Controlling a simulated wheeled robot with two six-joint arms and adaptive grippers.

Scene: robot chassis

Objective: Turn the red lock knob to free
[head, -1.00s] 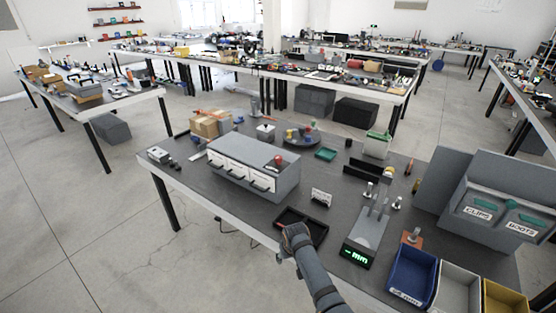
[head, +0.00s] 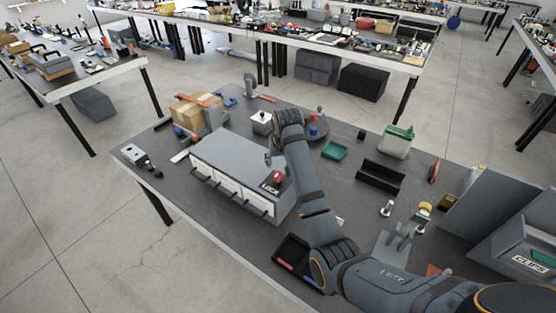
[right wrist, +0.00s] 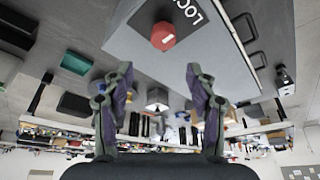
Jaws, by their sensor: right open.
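The red lock knob (head: 277,177) sits on the top of a grey cabinet (head: 232,152), beside a black LOCK label. In the right wrist view the knob (right wrist: 163,36) shows a small white mark on its face. My right gripper (right wrist: 160,75) is open and empty, with the knob ahead of its fingers and apart from them. In the head view the right gripper (head: 269,159) is mostly hidden behind my right arm, close to the knob. My left gripper is not in view.
The cabinet has white drawers with dark handles on its front. A black tray (head: 278,260) lies in front of it at the table edge. A green tray (head: 334,151), a black holder (head: 380,176) and cardboard boxes (head: 195,112) stand around it.

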